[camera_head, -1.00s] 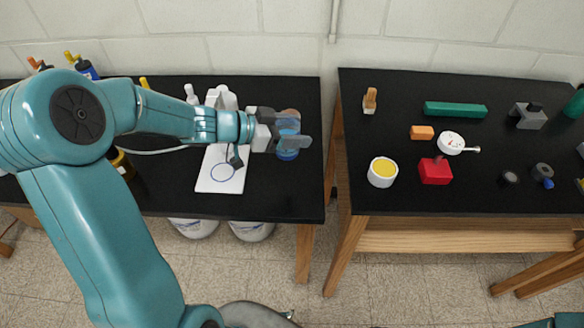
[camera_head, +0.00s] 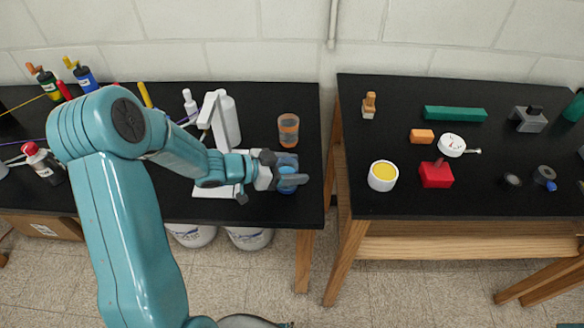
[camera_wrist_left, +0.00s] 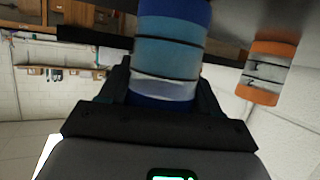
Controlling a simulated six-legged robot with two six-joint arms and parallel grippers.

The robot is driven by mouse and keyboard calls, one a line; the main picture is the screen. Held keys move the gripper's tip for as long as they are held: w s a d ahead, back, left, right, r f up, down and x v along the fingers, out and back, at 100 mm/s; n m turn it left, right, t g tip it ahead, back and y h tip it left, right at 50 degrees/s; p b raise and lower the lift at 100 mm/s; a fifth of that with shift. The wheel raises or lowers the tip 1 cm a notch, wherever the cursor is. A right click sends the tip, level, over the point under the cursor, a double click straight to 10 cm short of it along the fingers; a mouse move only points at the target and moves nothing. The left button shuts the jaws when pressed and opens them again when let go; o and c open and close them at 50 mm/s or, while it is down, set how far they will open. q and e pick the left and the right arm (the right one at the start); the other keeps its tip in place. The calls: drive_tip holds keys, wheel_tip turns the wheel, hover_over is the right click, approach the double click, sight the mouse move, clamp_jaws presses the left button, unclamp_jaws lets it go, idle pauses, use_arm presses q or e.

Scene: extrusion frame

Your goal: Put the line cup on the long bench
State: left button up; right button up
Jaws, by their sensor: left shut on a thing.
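My left gripper (camera_head: 290,172) is shut on a clear blue cup (camera_head: 287,188) near the right front of the left black-topped bench (camera_head: 270,210). The fingers cover part of the cup. In the left wrist view the blue cup (camera_wrist_left: 167,55) fills the jaws and shows dark lines around it. I cannot tell whether its base touches the bench. A clear orange-banded cup (camera_head: 288,130) stands behind it, apart from the gripper, and also shows in the left wrist view (camera_wrist_left: 268,70). The right black-topped bench (camera_head: 440,205) stands across a gap. My right gripper is not in view.
The right bench holds a yellow-filled white cup (camera_head: 383,175), a red block (camera_head: 436,174), a gauge (camera_head: 451,145) and a green bar (camera_head: 455,113). Its front-left corner is clear.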

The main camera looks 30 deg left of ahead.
use_arm(q)
drive_tip(key=shift+f, duration=0.25)
drive_tip(key=o, duration=1)
drive_tip(key=shift+w, duration=0.1)
drive_tip(key=shift+o, duration=0.2)
drive_tip(key=shift+r, duration=0.15)
drive_tip(key=shift+a+r, duration=0.2)
drive_tip(key=v, duration=1.1)
drive_tip(key=shift+s+p, duration=0.3)
drive_tip(key=shift+s, duration=0.15)
drive_tip(key=shift+a, duration=0.15)
